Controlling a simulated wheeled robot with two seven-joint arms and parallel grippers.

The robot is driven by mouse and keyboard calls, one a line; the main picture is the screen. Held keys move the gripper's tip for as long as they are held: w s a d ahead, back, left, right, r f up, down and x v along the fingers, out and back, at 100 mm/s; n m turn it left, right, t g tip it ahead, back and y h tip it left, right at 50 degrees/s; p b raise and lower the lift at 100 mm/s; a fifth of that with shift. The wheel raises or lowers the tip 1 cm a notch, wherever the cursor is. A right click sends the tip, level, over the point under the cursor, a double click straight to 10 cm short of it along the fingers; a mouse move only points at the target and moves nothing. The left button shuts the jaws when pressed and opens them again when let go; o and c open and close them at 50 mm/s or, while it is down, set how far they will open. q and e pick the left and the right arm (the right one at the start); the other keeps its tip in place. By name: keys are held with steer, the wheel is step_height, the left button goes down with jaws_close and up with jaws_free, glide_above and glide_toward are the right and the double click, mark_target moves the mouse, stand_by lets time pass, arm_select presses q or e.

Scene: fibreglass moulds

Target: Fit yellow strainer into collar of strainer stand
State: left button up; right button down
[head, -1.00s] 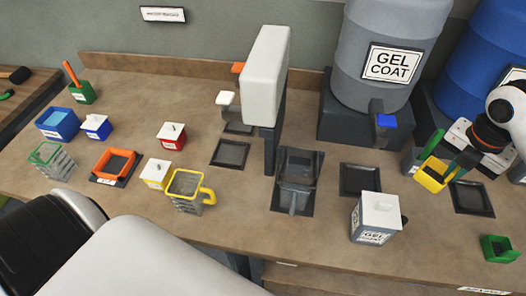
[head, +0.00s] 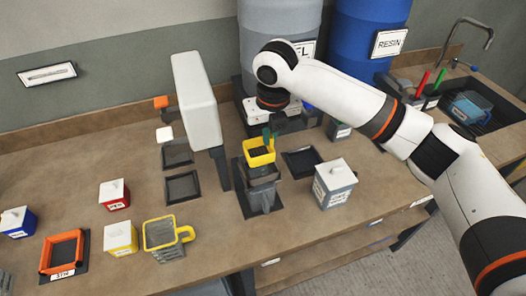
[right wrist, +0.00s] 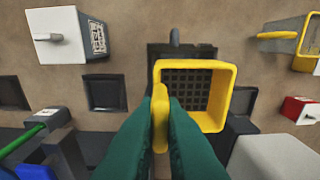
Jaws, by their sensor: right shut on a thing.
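The yellow strainer (head: 259,155) is a square yellow frame with a dark mesh floor. In the right wrist view its rim (right wrist: 232,95) faces up. My right gripper (head: 269,136) has green fingers, shut on the strainer's yellow tab, as the right wrist view shows (right wrist: 161,110). The strainer is over the top of the grey strainer stand (head: 264,196) and looks roughly level. The strainer hides the collar, so I cannot tell whether it is in the collar or just above it. My left gripper is not in view.
A white-lidded grey container (head: 334,186) stands right of the stand. A tall white block (head: 196,100) on a post is close on the left. A yellow-rimmed jug (head: 160,236) and a yellow box (head: 120,240) are at the front left. Barrels (head: 362,45) stand behind.

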mark_target(269, 152)
steer(key=shift+f, duration=0.8)
step_height(269, 152, down, 3)
steer(key=shift+s+p, duration=0.1)
steer(key=shift+p, duration=0.6)
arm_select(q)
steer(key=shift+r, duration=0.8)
arm_select(e)
steer(key=shift+f, duration=0.35)
steer(key=c, duration=1.5)
jaws_free()
steer(key=shift+f, duration=0.1)
steer(key=shift+c, duration=0.2)
